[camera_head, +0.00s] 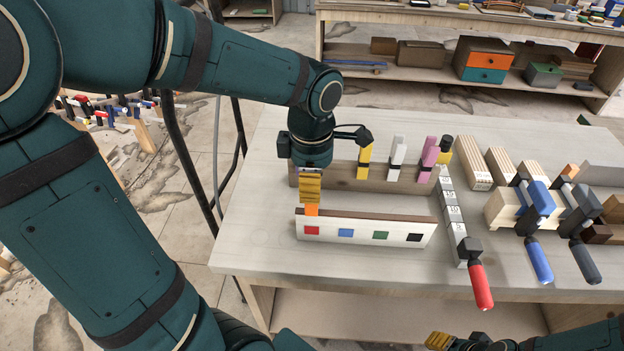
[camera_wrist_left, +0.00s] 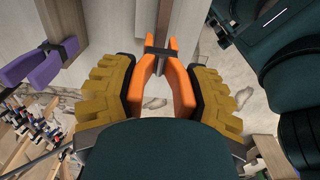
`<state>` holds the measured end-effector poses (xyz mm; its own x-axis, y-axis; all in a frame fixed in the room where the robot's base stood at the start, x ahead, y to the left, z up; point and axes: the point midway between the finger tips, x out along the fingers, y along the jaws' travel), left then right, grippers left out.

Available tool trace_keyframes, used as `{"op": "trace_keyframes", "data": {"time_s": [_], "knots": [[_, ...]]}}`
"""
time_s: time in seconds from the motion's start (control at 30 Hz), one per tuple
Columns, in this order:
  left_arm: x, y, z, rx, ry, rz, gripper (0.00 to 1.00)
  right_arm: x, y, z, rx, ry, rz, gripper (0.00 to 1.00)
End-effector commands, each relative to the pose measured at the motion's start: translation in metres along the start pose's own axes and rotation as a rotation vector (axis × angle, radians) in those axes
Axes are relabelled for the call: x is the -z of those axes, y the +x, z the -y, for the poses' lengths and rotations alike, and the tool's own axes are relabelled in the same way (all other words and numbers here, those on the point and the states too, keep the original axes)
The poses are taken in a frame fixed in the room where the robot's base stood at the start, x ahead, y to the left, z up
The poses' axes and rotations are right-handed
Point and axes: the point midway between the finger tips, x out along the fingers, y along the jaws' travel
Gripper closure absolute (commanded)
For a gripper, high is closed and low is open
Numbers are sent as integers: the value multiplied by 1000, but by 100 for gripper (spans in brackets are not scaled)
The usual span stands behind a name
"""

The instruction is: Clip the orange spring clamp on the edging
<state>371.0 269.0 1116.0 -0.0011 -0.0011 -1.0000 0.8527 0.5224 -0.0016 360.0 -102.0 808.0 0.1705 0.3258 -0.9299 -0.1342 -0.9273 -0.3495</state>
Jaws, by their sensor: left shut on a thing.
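My left gripper (camera_head: 310,186) is shut on the orange spring clamp (camera_head: 312,210), fingers pointing down. In the left wrist view the orange clamp (camera_wrist_left: 180,92) lies between the yellow ridged finger pads (camera_wrist_left: 165,98). The edging (camera_head: 368,232) is a pale strip with a brown top edge, bearing red, blue, green and black squares. The clamp is at its left part, over the red square (camera_head: 311,230). I cannot tell whether its jaws touch or straddle the edge. My right gripper (camera_head: 440,341) only partly shows at the bottom edge.
A wooden rail (camera_head: 375,183) behind the edging holds yellow (camera_head: 365,160), white (camera_head: 397,155) and pink (camera_head: 428,158) clamps. Bar clamps with red (camera_head: 480,287), blue (camera_head: 540,262) and grey (camera_head: 585,263) handles lie to the right. The front table surface (camera_head: 300,262) is clear.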

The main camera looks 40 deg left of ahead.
Motion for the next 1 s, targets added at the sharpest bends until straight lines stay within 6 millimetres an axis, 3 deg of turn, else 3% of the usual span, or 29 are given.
{"op": "trace_keyframes", "data": {"time_s": [0.7,1.0], "knots": [[0,22,0,0,0,0,93,-2,18,-7,0,0,0,53],[0,22,0,0,0,0,93,-2,18,-7,0,0,0,53]]}}
